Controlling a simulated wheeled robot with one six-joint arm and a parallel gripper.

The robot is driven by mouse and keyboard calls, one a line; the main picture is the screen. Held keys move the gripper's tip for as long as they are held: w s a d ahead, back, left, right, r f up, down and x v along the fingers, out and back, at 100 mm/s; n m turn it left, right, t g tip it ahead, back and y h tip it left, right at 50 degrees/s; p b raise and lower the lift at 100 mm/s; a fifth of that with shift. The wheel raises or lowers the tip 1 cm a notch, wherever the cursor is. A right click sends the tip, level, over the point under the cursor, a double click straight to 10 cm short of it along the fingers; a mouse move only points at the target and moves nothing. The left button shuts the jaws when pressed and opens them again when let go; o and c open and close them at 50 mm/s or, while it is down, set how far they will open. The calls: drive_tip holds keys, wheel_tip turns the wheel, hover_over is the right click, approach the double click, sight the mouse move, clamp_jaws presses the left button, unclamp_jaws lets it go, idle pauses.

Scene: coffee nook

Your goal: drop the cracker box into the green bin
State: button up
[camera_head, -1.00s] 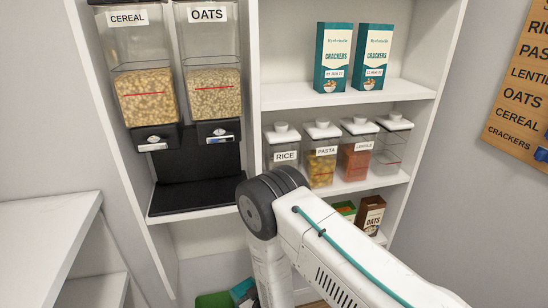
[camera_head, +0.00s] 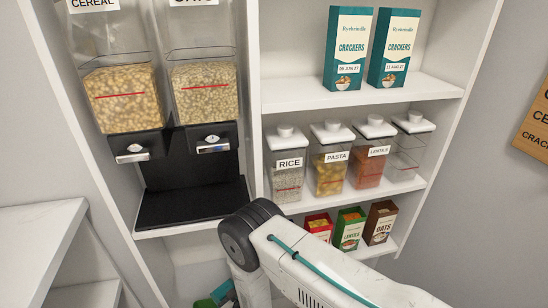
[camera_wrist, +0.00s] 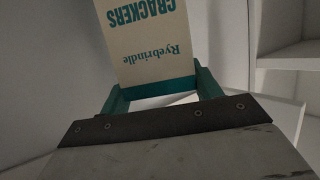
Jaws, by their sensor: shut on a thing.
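The cracker box (camera_wrist: 148,45) fills the top middle of the wrist view, its "Ryebrindle CRACKERS" lettering upside down. My gripper (camera_wrist: 160,90) is shut on it, with one green finger on each side of its teal-edged end. In the head view, a teal piece (camera_head: 222,292) beside my arm at the bottom edge looks like part of the held box. A green piece (camera_head: 205,303) left of it, cut off by the frame, seems to be the green bin. How the box stands relative to the bin cannot be told.
Two other cracker boxes (camera_head: 348,48) stand on the upper shelf. Jars (camera_head: 288,165) and small cartons (camera_head: 350,228) fill the shelves below. Cereal and oats dispensers (camera_head: 120,100) stand at left over a black tray (camera_head: 190,205). A white counter (camera_head: 40,240) is at far left.

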drive_tip(key=shift+f, duration=0.7)
drive_tip(key=shift+s+a, duration=0.1)
drive_tip(key=o, duration=1.5)
drive_tip(key=v, duration=0.7)
drive_tip(key=shift+s+d+r, duration=0.15)
drive_tip(key=shift+s+d, duration=0.1)
